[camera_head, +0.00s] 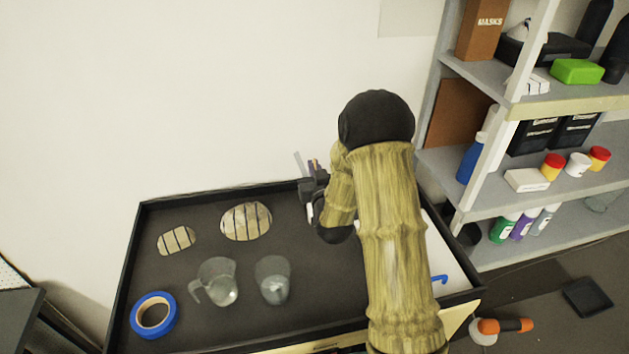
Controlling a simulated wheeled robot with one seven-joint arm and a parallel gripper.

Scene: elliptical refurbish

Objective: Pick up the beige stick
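My arm crosses the right part of the dark tray table (230,339). My gripper (309,190) is at the tray's back edge, partly hidden by my own wrist; its finger opening cannot be made out. A few thin upright things (314,167), greyish and brownish-purple, show just behind the gripper. They are too small to tell apart. I cannot clearly make out a beige stick; it may be among these or hidden behind my arm. A small pale piece (310,212) shows just below the gripper.
Two beige dark-striped rounded objects (246,221) (177,240), a glass mug (218,282), a glass cup (272,279) and blue tape (155,315) lie on the tray. A loaded shelf (560,103) stands right. An orange-handled tool (502,326) lies lower right.

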